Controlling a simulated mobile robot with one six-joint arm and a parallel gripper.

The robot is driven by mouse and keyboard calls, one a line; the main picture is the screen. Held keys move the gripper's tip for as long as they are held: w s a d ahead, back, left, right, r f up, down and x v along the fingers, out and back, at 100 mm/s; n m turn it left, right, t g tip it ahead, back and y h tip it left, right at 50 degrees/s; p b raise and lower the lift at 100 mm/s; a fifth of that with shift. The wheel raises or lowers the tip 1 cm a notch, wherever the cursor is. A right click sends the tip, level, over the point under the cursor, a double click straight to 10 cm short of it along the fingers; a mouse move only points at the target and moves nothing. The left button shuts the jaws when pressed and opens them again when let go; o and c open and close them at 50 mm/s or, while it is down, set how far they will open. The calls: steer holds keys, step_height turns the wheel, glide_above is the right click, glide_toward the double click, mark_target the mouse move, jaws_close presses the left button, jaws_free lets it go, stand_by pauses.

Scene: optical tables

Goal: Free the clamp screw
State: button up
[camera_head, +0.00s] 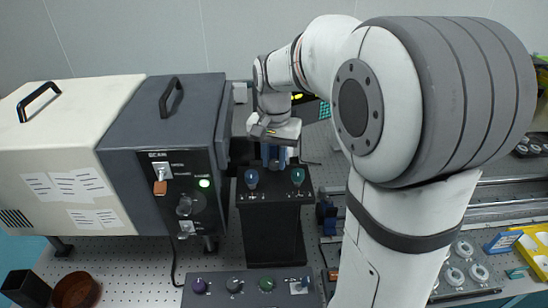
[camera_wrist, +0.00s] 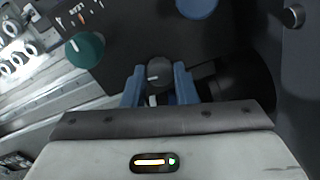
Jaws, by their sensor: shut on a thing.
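A dark grey round knob (camera_wrist: 158,70) with a white pointer line sits between my blue fingers in the wrist view; it looks like the clamp screw. My gripper (camera_wrist: 159,77) is shut on it. In the head view my gripper (camera_head: 278,158) points down at the back of the top of a black box (camera_head: 270,222), and the grey knob is hidden there. A blue knob (camera_head: 251,179) and a teal knob (camera_head: 297,176) stand in front of my fingers. The teal knob (camera_wrist: 85,48) and blue knob (camera_wrist: 197,6) also show in the wrist view.
A dark grey housing (camera_head: 185,110) with a green-lit panel stands close on the left. A low control box (camera_head: 250,290) with several knobs lies in front. A rail (camera_head: 495,195) runs on the right. A brown round bowl (camera_head: 75,291) stands at the front left.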

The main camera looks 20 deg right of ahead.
mark_target(274, 162)
steer(key=m, duration=0.5)
steer(key=shift+m, duration=0.3)
steer(key=m, duration=0.4)
steer(key=shift+m, duration=0.3)
steer(key=o, duration=1)
step_height(274, 162, up, 8)
steer(key=shift+f+b, duration=0.1)
steer(key=shift+b, duration=0.3)
steer(key=shift+s, duration=0.1)
